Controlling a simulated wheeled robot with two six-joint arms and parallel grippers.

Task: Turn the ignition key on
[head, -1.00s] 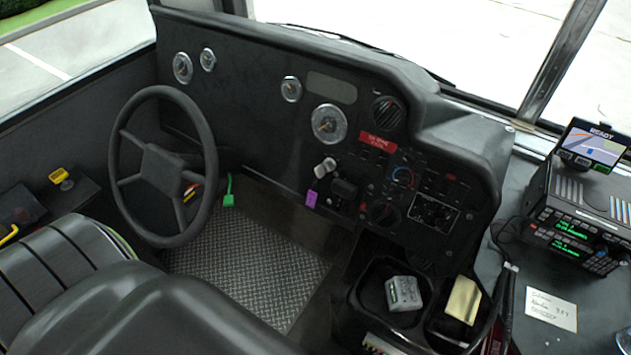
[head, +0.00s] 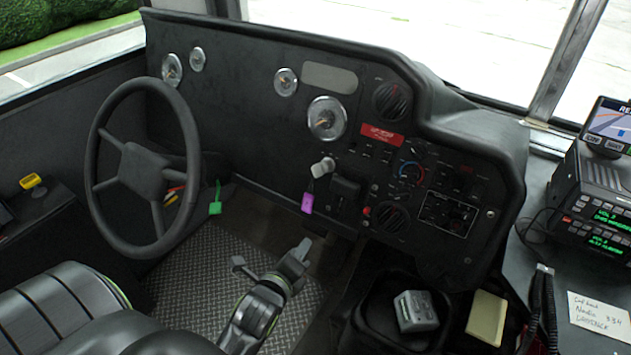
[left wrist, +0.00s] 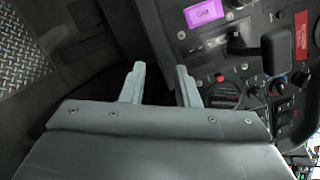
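The ignition key has a pale grey head (head: 322,167) and sits in the dashboard, right of the steering wheel. A purple tag (head: 307,202) hangs below it. The tag also shows at the top of the left wrist view (left wrist: 205,14); the key itself is not clear there. My left gripper (head: 270,254) is below and left of the key, over the floor, apart from key and tag. In the left wrist view its two fingers (left wrist: 160,86) stand apart with nothing between them. My right gripper is not in view.
The steering wheel (head: 145,167) is left of the key, with a green tag (head: 215,205) near its rim. A black lever housing (head: 345,190) and knobs lie close right of the key. The seat (head: 70,310) is at lower left. A bin holds a grey box (head: 415,311).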

